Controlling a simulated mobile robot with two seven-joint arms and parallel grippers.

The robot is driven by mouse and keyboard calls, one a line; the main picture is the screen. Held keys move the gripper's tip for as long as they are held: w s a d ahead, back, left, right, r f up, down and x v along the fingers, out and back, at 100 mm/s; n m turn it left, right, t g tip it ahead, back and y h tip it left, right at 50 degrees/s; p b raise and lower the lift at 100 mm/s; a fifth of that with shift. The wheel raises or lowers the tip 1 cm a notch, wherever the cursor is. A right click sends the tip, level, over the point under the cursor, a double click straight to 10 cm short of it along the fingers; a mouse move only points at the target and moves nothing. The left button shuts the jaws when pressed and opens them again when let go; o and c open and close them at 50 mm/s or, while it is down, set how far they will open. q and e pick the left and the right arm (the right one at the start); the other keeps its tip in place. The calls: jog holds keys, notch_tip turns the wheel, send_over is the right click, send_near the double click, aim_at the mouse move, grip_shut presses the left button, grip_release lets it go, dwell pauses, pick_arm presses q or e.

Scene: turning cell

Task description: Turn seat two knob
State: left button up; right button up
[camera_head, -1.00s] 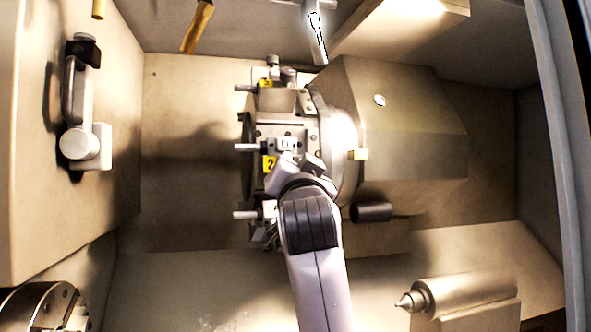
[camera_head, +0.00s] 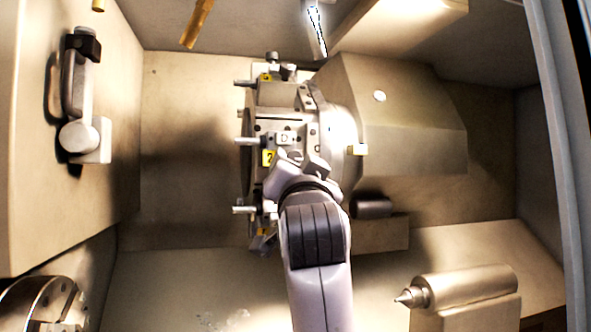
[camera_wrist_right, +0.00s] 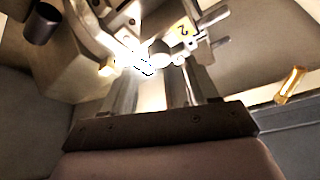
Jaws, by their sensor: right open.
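The turret (camera_head: 283,117) stands mid-picture in the head view, with tool seats around its drum. The yellow tag marked 2 (camera_head: 267,158) sits on the seat facing me; it also shows in the right wrist view (camera_wrist_right: 184,33). My right gripper (camera_head: 303,163) is at the right of this tag, close to the seat. In the wrist view its two fingers (camera_wrist_right: 165,75) are apart, pointing at the seat. A small rounded part, perhaps the knob (camera_wrist_right: 161,50), lies just beyond the fingertips. Glare and the arm hide whether they touch. My left gripper is out of view.
A tailstock with a pointed centre (camera_head: 460,290) lies at the lower right. A chuck (camera_head: 42,305) is at the lower left. A handle (camera_head: 78,100) is on the left wall. A dark cylinder (camera_head: 372,207) is right of my wrist. Studs (camera_head: 244,141) stick out left of the turret.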

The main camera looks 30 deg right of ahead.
jog(key=shift+v, duration=1.45)
jog(key=shift+w, duration=0.1)
jog(key=w+a+f+n+g+y, duration=0.1)
jog(key=w+f+n+y, duration=0.15)
jog(key=f, duration=0.75)
jog(key=w+a+f+n+y, duration=0.15)
jog(key=w+f+n, duration=0.25)
jog(key=f, duration=0.6)
notch_tip(320, 180, down, 18)
jog(key=s+a+n+g+y, duration=0.1)
jog(key=s+n+g+y, duration=0.1)
jog(key=n+y, duration=0.15)
jog(key=s+a+f+n+g+y, duration=0.1)
jog(key=s+f+g, duration=0.1)
jog(key=s+f, duration=0.45)
jog(key=s+a+f+n+g+y, duration=0.1)
jog(key=s+f+y, duration=0.15)
jog(key=f, duration=0.65)
jog(key=s+f+g, duration=0.1)
jog(key=s+f, duration=0.5)
jog(key=s, duration=0.2)
jog(key=s+f+g+p, duration=0.1)
jog(key=s+f+g, duration=0.1)
jog(key=s+f, duration=0.4)
jog(key=s, duration=0.3)
jog(key=shift+a+f+n+g, duration=0.3)
jog(key=shift+a+f+n, duration=0.05)
jog(key=shift+a+n, duration=0.05)
